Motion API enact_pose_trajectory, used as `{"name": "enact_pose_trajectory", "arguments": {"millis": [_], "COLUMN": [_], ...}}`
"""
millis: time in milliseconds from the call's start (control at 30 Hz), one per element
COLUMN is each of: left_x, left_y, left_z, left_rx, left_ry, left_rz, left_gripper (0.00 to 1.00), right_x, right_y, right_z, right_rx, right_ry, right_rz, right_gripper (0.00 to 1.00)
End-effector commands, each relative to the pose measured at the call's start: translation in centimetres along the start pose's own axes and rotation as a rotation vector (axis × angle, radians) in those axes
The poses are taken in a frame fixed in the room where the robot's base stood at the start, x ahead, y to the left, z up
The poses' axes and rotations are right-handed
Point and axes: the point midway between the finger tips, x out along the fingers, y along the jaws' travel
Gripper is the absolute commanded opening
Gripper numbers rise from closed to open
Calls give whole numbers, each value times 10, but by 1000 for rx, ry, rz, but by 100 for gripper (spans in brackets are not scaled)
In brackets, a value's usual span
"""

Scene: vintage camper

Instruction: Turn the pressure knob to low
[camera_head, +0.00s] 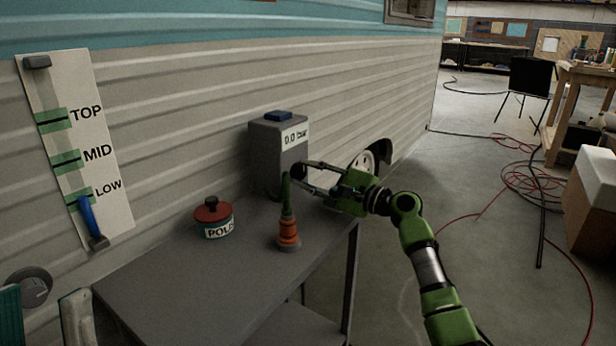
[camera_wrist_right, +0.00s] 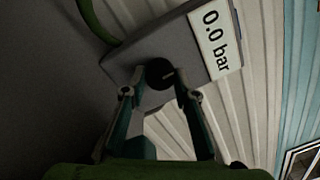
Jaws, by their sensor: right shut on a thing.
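The grey pressure box (camera_head: 265,150) stands at the back of the table and its display reads 0.0 bar. Its round black knob (camera_wrist_right: 160,73) has a short light mark and sits on the box face below the display. My right gripper (camera_head: 298,172) is shut on the knob, one finger on each side of it in the right wrist view (camera_wrist_right: 158,88). My left gripper (camera_head: 42,308) is partly in view at the lower left, its two fingers apart with nothing seen held.
A red-lidded polish tin (camera_head: 213,217) sits on the grey table (camera_head: 190,285). A board (camera_head: 110,195) marked TOP, MID and LOW hangs on the camper wall. Cables (camera_head: 525,180) lie on the floor.

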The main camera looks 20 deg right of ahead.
Motion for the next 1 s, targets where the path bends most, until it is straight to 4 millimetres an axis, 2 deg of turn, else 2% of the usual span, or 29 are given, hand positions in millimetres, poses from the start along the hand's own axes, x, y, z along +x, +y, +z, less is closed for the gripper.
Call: {"name": "enact_pose_trajectory", "arguments": {"millis": [300, 333, 400, 767, 867, 1000], "left_x": [0, 0, 0, 0, 0, 0], "left_y": [0, 0, 0, 0, 0, 0], "left_z": [0, 0, 0, 0, 0, 0], "left_rx": [0, 0, 0, -2, -1, -1], "left_ry": [2, 2, 2, 1, 1, 1], "left_rz": [0, 0, 0, -1, -1, -1], "left_gripper": [40, 40, 40, 40, 40, 40], "right_x": [0, 0, 0, -2, -11, -36], "right_y": [2, 2, 2, 1, 0, 2], "right_z": [0, 0, 0, 0, -1, -2], "right_rx": [-4, -4, -4, -2, -4, -5], "right_ry": [0, 0, 0, 1, 2, 4], "right_rz": [5, 5, 5, 2, 0, 4], "right_gripper": [6, 30, 44, 44, 44, 44]}}
